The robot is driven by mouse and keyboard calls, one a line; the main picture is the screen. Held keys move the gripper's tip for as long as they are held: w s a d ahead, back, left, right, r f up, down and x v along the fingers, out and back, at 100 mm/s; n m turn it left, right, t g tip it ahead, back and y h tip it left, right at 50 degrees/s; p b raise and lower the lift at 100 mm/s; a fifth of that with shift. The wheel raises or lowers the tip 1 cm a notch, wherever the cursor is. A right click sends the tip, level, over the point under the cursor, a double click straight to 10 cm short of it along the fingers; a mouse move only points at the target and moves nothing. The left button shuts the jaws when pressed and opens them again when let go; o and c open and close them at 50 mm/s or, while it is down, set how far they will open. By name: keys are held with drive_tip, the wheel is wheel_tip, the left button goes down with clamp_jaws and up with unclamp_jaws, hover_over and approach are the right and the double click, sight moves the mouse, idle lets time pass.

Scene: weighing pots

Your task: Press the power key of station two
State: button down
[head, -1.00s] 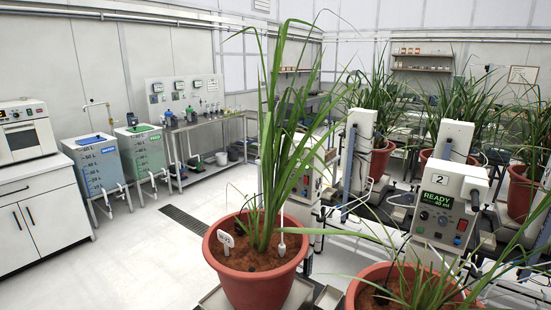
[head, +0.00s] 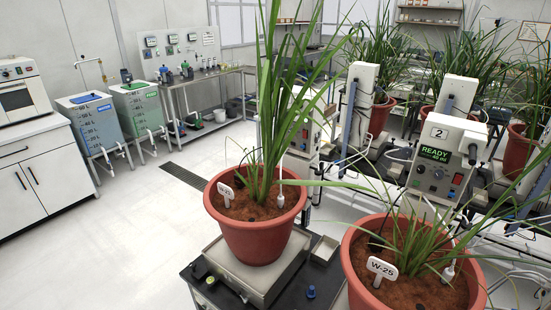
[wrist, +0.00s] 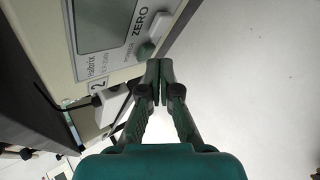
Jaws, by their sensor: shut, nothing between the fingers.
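In the wrist view a pale indicator panel carries a grey display (wrist: 102,24), the words ZERO and POWER, and a small 2 label (wrist: 97,85). A greenish-grey key (wrist: 146,50) sits beside the word POWER, and a pale key (wrist: 160,27) sits beside ZERO. My gripper (wrist: 160,75) is shut and empty, its tips just below the power key in the picture. I cannot tell whether they touch it. In the head view a unit labelled 2 (head: 437,132) shows READY 40 ml. My gripper does not show there.
In the head view a potted plant (head: 256,235) stands on a metal scale platform (head: 233,272) at the black bench (head: 203,290). A pot labelled W-25 (head: 372,268) is at the front right. Open pale floor (head: 140,220) lies to the left.

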drive_tip(key=shift+w+d, duration=0.2)
drive_tip(key=shift+w, duration=0.1)
idle(0.5)
drive_tip(key=shift+s, duration=0.1)
drive_tip(key=shift+s+a, duration=0.45)
drive_tip(key=shift+s, duration=0.15)
drive_tip(key=s+a, duration=0.1)
drive_tip(key=s, duration=0.1)
drive_tip(key=s+a, duration=0.2)
drive_tip(key=shift+s+a, duration=0.3)
drive_tip(key=shift+s, duration=0.1)
idle(0.4)
